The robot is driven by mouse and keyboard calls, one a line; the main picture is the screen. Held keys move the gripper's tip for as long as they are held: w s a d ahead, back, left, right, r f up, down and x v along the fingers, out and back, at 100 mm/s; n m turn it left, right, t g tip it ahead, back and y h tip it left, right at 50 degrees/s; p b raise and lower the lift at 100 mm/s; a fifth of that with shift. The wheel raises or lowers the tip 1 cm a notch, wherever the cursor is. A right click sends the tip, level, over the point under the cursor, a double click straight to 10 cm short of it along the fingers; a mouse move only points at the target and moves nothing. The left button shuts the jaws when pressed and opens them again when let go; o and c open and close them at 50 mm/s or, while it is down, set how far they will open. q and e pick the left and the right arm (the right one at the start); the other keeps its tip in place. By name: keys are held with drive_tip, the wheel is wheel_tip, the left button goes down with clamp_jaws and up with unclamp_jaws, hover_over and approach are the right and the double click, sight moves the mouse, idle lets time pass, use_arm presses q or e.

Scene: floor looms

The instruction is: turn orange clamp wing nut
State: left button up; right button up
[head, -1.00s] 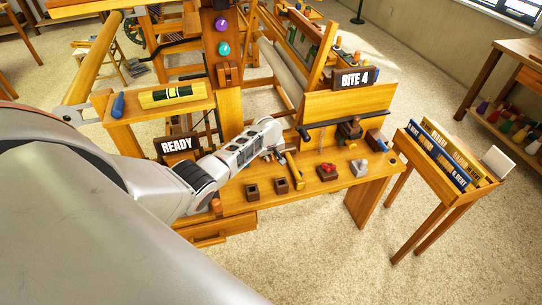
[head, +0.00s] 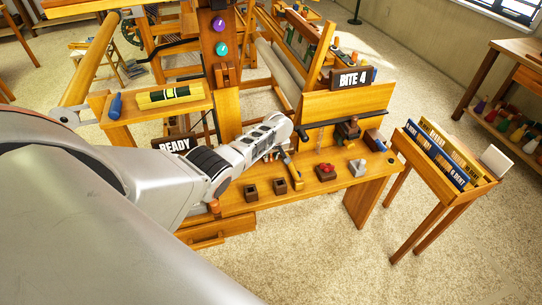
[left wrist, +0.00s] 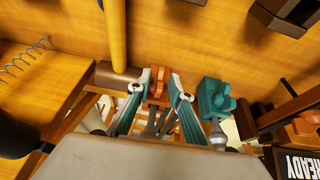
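The orange clamp wing nut (left wrist: 157,88) is in the upper middle of the left wrist view, between the two fingers of my left gripper (left wrist: 160,84). The fingers are drawn in close on either side of it, and their tips appear to touch it. The clamp's lower part is partly hidden behind the fingers. A teal clamp wing nut (left wrist: 214,99) stands just to the right, outside the fingers. In the head view, my left arm reaches to the loom bench, and its wrist covers the orange nut. My right gripper is in neither view.
A wooden bar (left wrist: 115,35) rises close to the fingers in the left wrist view. A second orange part (left wrist: 304,127) is near the READY sign (left wrist: 300,164). Small wooden holders (head: 265,189) stand on the loom bench (head: 240,207). A side table (head: 444,193) stands at right.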

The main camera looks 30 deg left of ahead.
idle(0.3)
use_arm(q)
drive_tip(key=shift+v, duration=0.85)
drive_tip(key=v, duration=1)
drive_tip(key=shift+r, duration=0.1)
